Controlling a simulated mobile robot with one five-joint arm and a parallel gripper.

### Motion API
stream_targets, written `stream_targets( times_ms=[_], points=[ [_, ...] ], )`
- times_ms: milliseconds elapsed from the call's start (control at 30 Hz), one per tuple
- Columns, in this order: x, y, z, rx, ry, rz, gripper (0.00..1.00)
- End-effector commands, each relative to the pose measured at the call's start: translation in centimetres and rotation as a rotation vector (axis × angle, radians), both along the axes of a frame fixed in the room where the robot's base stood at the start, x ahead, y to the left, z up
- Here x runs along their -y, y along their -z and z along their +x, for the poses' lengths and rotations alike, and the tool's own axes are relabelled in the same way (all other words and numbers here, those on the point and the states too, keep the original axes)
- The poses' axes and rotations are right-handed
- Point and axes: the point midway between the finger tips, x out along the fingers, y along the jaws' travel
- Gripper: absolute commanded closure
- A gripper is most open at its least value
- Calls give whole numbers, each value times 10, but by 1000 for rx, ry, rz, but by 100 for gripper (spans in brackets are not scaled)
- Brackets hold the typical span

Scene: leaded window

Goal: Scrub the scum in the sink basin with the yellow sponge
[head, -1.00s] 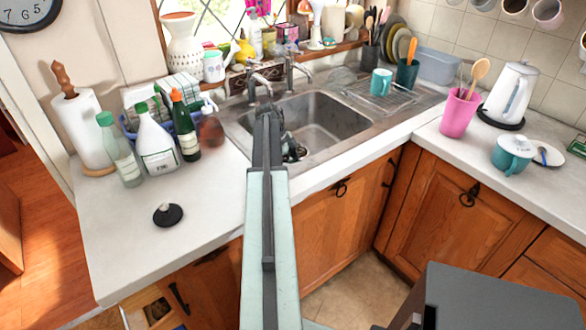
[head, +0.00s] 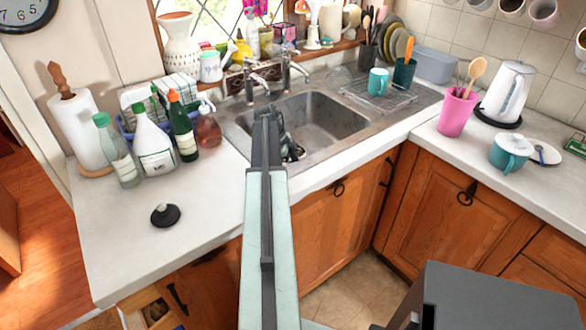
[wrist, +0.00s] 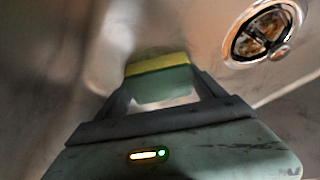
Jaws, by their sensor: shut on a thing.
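The sponge (wrist: 157,64), yellow on one layer and green on the other, is between the fingers of my gripper (wrist: 162,82) in the wrist view. My gripper is shut on it. The yellow side faces the metal of the basin; I cannot tell whether it touches. In the head view the sink basin (head: 325,118) is grey steel, and my arm reaches over its front left edge. My gripper there is mostly hidden behind the arm, and the sponge does not show. I cannot make out the scum clearly; the metal in the wrist view is blurred with brownish tones.
A drain (wrist: 263,34) lies to the upper right of the sponge. Taps (head: 288,75) stand behind the basin. Bottles (head: 155,145) and an amber soap dispenser (head: 207,128) stand left of it. A teal mug (head: 378,82) is on the rack at right.

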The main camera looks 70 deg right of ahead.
Motion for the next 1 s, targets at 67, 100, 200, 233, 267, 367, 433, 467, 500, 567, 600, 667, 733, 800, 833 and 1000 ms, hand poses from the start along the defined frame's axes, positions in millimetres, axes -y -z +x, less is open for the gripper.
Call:
stream_targets(
  times_ms=[67, 100, 200, 233, 267, 367, 433, 467, 500, 567, 600, 667, 733, 800, 833, 1000],
  points=[
    [4, 0, 5, 0, -1, -1, 59],
    [5, 1, 7, 0, -1, -1, 59],
    [10, 1, 14, 1, -3, -1, 59],
    [11, 1, 16, 1, -3, -1, 59],
    [12, 2, 18, 1, -3, -1, 59],
    [12, 1, 19, 1, -3, -1, 59],
    [11, 1, 19, 2, -3, -2, 59],
    [11, 1, 18, 2, -3, -2, 59],
    [10, 1, 17, 2, -3, -2, 59],
    [8, 1, 14, 2, -3, -1, 59],
    [6, 1, 11, 1, -1, 0, 59],
    [3, 0, 7, 1, -1, 1, 59],
    [0, 0, 2, 0, 0, 0, 59],
    [-1, -1, -1, 0, 0, 0, 59],
    [-1, -1, -1, 0, 0, -1, 59],
    [0, 0, 1, 0, -1, -1, 59]
  ],
)
